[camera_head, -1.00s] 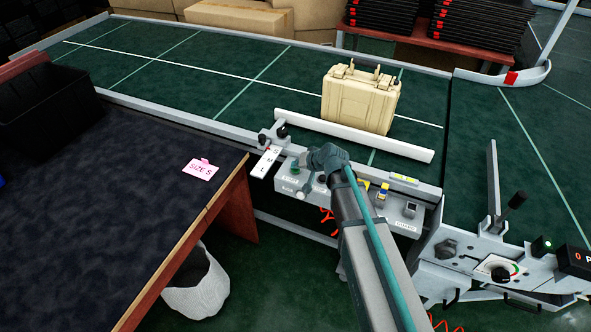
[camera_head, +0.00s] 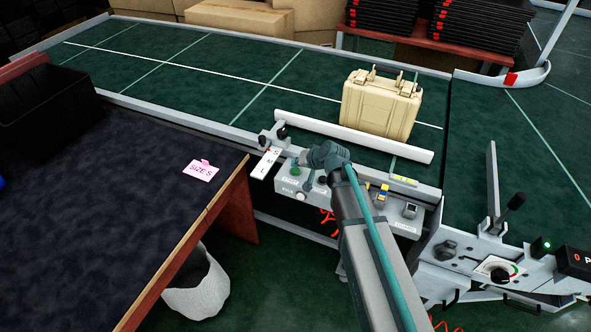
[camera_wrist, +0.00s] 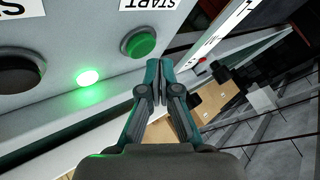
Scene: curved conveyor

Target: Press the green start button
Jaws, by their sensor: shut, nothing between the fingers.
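The green start button (camera_wrist: 139,43) sits in a black ring under a "START" label on a grey panel in the wrist view. In the head view the green button (camera_head: 296,170) is on the control box, just left of my gripper (camera_head: 303,160). My gripper (camera_wrist: 161,67) is shut and empty. In the wrist view its fingertips appear just below and right of the button; I cannot tell whether they touch it. A green lamp (camera_wrist: 89,77) glows on the panel. A dark button (camera_wrist: 15,72) is at the left.
A beige case (camera_head: 381,103) stands on the green conveyor belt (camera_head: 210,60) behind a white guide bar (camera_head: 350,135). A dark table (camera_head: 110,190) with a black bin (camera_head: 45,115) is at the left. More controls (camera_head: 500,270) stand at the right.

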